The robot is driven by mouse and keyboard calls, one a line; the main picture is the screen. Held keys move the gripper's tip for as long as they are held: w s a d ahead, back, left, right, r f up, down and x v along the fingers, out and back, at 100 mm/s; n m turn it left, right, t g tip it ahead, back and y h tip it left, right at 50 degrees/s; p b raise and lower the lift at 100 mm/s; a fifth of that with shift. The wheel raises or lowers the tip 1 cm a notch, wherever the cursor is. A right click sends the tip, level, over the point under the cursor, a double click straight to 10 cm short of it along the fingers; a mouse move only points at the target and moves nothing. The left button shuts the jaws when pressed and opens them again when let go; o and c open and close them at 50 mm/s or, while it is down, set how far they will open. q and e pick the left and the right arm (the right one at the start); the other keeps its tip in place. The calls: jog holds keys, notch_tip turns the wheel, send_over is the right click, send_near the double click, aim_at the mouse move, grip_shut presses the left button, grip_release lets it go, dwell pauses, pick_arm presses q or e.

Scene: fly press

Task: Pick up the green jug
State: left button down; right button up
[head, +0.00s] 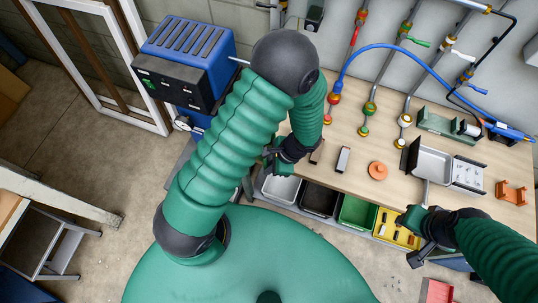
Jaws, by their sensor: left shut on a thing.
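My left gripper (273,158) is at the front edge of the workbench, above the left end of the bin row, partly hidden by my own forearm. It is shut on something. A small green shape at its jaws looks to be the green jug (285,168), but it is mostly hidden, and its handle and spout cannot be made out. No other green jug shows on the bench. My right gripper (408,228) is by the front edge of the bench, over the yellow bin; its jaws are too small and dark to read.
Grey, black, green (357,212) and yellow (386,231) bins sit below the wooden workbench (360,130). Small blocks and an orange disc (377,171) lie on it. A metal tray (430,163) and orange bracket (511,193) are at right. Pipes and a blue hose line the wall.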

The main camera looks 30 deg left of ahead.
pick_arm(q)
jog(key=shift+s+d+r+b, duration=0.1)
jog(key=shift+s+d+b, duration=0.25)
jog(key=shift+s+d, duration=0.45)
jog(key=shift+s+d+r+b, duration=0.1)
jog(key=shift+s+d+b, duration=0.2)
jog(key=shift+s+d, duration=0.5)
jog(key=shift+s+a, duration=0.2)
jog(key=shift+s, duration=0.05)
